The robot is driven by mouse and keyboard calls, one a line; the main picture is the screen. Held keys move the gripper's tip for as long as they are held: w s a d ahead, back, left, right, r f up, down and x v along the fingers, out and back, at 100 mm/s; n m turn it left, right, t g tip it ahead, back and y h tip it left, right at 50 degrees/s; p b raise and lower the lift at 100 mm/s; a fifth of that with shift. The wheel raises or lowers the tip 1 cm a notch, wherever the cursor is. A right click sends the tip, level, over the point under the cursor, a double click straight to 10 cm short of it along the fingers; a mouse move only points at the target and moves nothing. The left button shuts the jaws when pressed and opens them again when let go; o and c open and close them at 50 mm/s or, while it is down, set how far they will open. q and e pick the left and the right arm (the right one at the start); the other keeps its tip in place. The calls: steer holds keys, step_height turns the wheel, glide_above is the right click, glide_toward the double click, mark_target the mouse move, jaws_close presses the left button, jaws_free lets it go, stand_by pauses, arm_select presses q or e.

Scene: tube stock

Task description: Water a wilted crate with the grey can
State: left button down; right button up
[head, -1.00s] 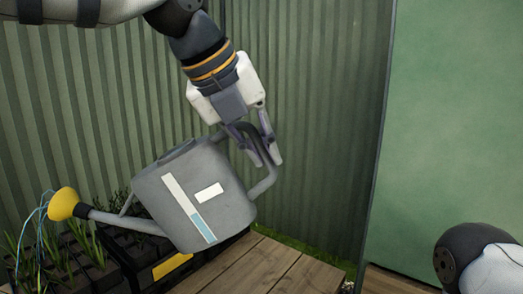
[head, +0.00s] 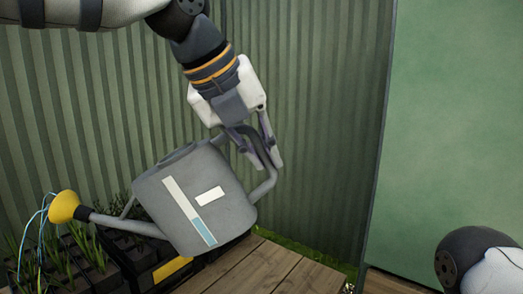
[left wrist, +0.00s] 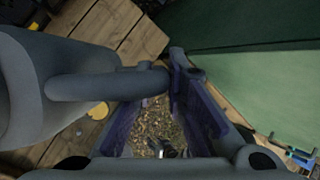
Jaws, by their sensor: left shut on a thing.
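The grey can (head: 190,200) hangs tilted in the head view, with its yellow rose (head: 64,206) low at the left. Thin blue streams of water (head: 38,235) fall from the rose over the dark crate (head: 100,270) of green seedlings at the lower left. My left gripper (head: 265,158) is shut on the can's handle at the right. In the left wrist view the handle (left wrist: 105,84) passes between the fingers. A white strip on the can has a blue lower part. The can hides part of the crate. My right gripper is not in view.
A wooden plank table (head: 265,272) is bare to the right of the can. A corrugated green wall (head: 310,120) stands behind. A flat green panel (head: 455,120) stands at the right. A yellow disc (left wrist: 98,110) shows in the left wrist view.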

arm_select(q)
steer(key=shift+r, duration=0.3)
stand_by(0.4)
steer(key=shift+a+r+h, duration=0.2)
steer(key=shift+r+h, duration=0.1)
steer(key=shift+r, duration=0.5)
stand_by(1.4)
